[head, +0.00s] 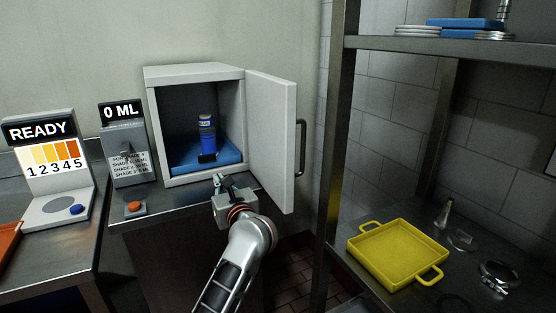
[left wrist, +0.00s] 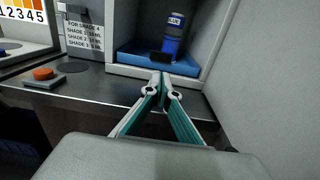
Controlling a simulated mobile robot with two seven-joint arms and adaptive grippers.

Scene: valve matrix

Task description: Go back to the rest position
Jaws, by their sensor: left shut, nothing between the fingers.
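My left gripper (head: 220,180) is in front of the open white cabinet (head: 192,72), near the front edge of the counter. In the left wrist view its fingers (left wrist: 162,80) are closed together with nothing between them. My right gripper is not in view.
The cabinet door (head: 270,135) stands open to the right of my left arm. A dispenser reading 0 ML (head: 125,140) and a READY shade display (head: 48,150) stand left. A metal rack with a yellow tray (head: 395,252) is at right.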

